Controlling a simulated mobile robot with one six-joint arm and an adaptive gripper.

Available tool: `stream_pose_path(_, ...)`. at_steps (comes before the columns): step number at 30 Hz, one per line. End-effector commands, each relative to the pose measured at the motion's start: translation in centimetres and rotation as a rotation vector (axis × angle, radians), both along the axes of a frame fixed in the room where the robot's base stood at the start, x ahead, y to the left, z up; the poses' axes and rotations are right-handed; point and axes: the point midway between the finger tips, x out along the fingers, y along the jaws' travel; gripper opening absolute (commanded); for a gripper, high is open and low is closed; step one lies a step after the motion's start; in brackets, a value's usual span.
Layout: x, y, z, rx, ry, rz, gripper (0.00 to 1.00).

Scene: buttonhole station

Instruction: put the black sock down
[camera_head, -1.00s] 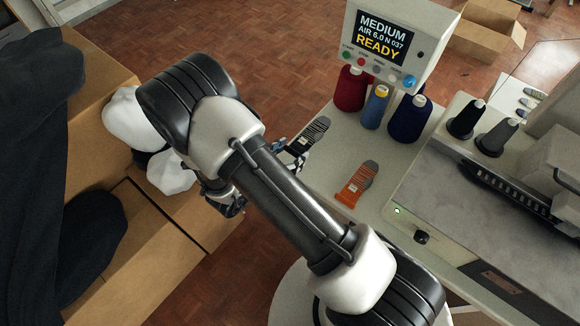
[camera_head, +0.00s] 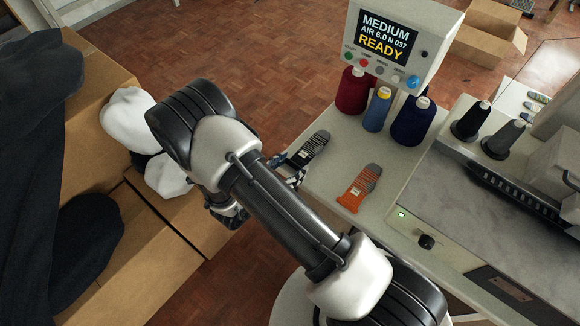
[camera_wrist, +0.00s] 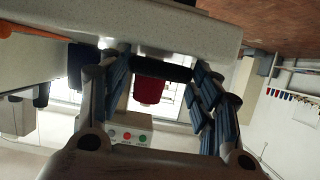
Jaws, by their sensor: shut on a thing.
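The black sock (camera_head: 311,149), with a grey toe and pale stripes, is at the left edge of the white table (camera_head: 335,132). It looks level and very close to the tabletop; I cannot tell whether it touches. My gripper (camera_head: 285,174) is shut on its near end, partly hidden behind my arm. In the wrist view, the black sock (camera_wrist: 158,72) shows end-on as a dark band between the blue-padded fingers, against the table edge.
Red (camera_head: 352,92), blue (camera_head: 377,108) and navy (camera_head: 413,121) thread cones stand behind the socks, under a display box (camera_head: 397,40) reading READY. A grey machine (camera_head: 470,220) is at right. Cardboard boxes (camera_head: 150,255) with dark and white fabric are at left.

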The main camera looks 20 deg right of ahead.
Motion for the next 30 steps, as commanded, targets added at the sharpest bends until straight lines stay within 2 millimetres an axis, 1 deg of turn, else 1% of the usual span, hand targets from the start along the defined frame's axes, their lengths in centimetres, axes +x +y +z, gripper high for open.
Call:
stream_pose_path(1, -0.02, 0.02, -0.43, 0.003, 0.002, 0.0, 0.42)
stream_pose_path(3, -0.03, 0.02, -0.69, 0.004, 0.003, 0.0, 0.42)
stream_pose_path(7, -0.07, 0.03, -0.87, 0.007, 0.005, 0.0, 0.42)
stream_pose_path(8, -0.08, 0.03, -0.89, 0.008, 0.006, 0.0, 0.59)
stream_pose_path(16, -0.23, -0.07, -1.02, 0.006, 0.009, -0.002, 0.77)
stream_pose_path(26, -0.29, 0.01, -1.03, 0.002, 0.014, 0.003, 0.78)
stream_pose_path(30, -0.3, 0.07, -0.38, 0.001, 0.015, 0.006, 0.78)
